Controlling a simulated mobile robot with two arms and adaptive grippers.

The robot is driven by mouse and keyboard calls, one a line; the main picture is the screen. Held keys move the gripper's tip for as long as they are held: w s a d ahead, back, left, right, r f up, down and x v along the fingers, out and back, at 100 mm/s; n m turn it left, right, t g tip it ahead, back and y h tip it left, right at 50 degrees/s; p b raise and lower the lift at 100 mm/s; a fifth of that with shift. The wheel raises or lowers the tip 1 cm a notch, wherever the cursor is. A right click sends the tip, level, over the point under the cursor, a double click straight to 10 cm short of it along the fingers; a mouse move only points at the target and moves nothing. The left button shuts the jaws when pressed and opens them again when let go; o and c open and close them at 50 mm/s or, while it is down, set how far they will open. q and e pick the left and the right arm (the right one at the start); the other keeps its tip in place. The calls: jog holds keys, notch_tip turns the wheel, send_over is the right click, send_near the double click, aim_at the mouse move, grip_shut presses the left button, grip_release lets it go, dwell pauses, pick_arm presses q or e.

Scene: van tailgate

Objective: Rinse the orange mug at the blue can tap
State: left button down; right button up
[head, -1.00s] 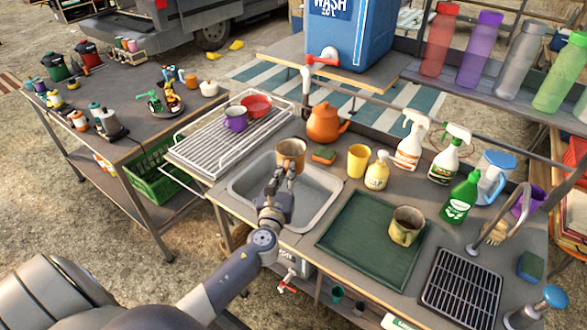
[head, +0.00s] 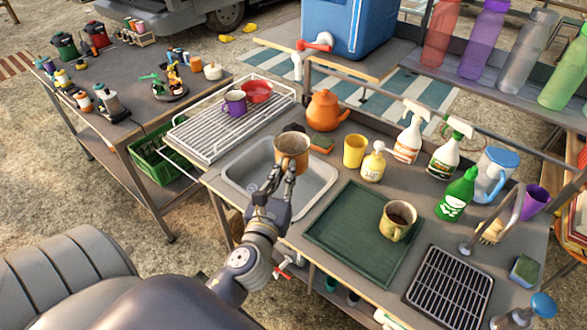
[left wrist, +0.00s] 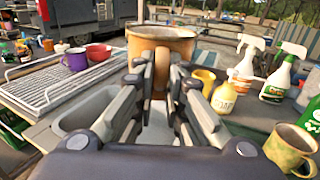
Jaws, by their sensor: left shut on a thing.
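The orange mug (head: 292,152) is held upright above the sink (head: 318,200), near its back edge. My left gripper (head: 283,182) is shut on the mug from the near side. In the left wrist view the mug (left wrist: 160,42) sits between the fingertips, its lower part partly covered by them. The blue can (head: 348,25) stands on a raised shelf behind the sink. Its tap (head: 316,43) has a red handle and a pale downward spout, behind the mug and apart from it. I see no water running. My right gripper is not in view.
A drying rack (head: 208,137) with a purple mug (head: 235,103) and red bowl (head: 257,91) is left. A stained mug (head: 397,221) sits on the green tray (head: 345,245).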

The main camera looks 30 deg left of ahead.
aim_at(290, 149)
pick_arm(q)
jog(key=shift+s+r, duration=0.15)
jog(key=shift+r, duration=0.05)
jog(key=shift+w+a+f, duration=0.1)
jog(key=shift+w+a, duration=0.3)
jog(key=shift+w, duration=0.25)
jog(key=x, duration=0.2)
jog(key=f+x, duration=0.1)
jog(key=x, duration=0.1)
jog(key=shift+a+b, duration=0.25)
jog(key=shift+b, duration=0.05)
jog(key=x, duration=0.5)
jog(key=shift+s+a+f+b, duration=0.15)
jog(key=shift+a+f+b, duration=0.15)
jog(key=shift+f+b, duration=0.1)
jog(key=shift+f+x, duration=0.15)
jog(key=shift+x, duration=0.65)
jog(key=shift+f+x, duration=0.2)
jog(key=shift+x, duration=0.6)
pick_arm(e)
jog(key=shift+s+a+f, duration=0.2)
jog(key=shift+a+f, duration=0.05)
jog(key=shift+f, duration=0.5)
pick_arm(q)
jog(key=shift+a, duration=0.2)
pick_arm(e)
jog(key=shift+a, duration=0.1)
